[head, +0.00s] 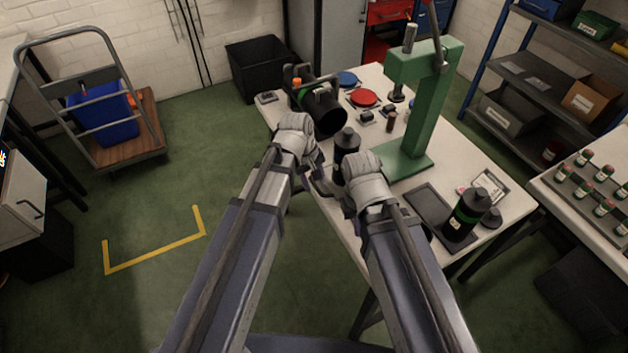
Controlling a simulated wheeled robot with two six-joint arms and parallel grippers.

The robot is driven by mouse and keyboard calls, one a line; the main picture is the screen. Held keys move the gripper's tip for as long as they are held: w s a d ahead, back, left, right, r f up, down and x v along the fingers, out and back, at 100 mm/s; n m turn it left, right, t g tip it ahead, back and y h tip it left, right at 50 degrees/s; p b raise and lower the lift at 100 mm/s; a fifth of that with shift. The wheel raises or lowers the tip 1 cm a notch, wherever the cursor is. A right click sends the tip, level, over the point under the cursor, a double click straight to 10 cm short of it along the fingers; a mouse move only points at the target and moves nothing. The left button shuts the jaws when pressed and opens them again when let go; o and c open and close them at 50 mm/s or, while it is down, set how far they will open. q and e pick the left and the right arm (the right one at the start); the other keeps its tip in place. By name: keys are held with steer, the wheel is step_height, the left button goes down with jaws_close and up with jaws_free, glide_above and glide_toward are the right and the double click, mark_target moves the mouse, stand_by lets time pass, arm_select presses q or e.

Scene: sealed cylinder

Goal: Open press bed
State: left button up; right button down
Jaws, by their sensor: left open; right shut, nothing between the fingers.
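The green press (424,110) stands on the white workbench (500,180), with a lever and ram at its top and a flat green base (408,166). I cannot make out a separate press bed; my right arm covers part of the area at the base. A dark cylinder (346,142) stands upright left of the press, between my two wrists. My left gripper (316,162) is open at its left side, near the bench's front edge. My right gripper (344,182) is shut and empty in front of it, its fingertips mostly hidden by the wrist.
A large black tube (322,108) lies in a holder at the bench's back left.

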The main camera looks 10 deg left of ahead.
arm_select(q)
steer(key=shift+r, duration=0.1)
arm_select(e)
steer(key=shift+r, duration=0.1)
arm_select(q)
step_height(320, 180, up, 8)
steer(key=a+p, duration=0.1)
steer(key=p, duration=0.6)
steer(key=shift+s+a+f+p, duration=0.15)
steer(key=shift+s+f+p, duration=0.1)
steer(key=shift+s+p, duration=0.15)
arm_select(e)
step_height(320, 180, up, 8)
steer(key=shift+f, duration=0.25)
arm_select(q)
steer(key=s+d+m+g+y, duration=0.1)
steer(key=s+d+m+y, duration=0.1)
steer(key=s+m, duration=0.8)
steer(key=shift+s+f+m+y, duration=0.25)
steer(key=shift+s+y, duration=0.35)
steer(key=shift+s, duration=0.65)
steer(key=shift+g, duration=0.3)
arm_select(e)
steer(key=shift+a, duration=0.1)
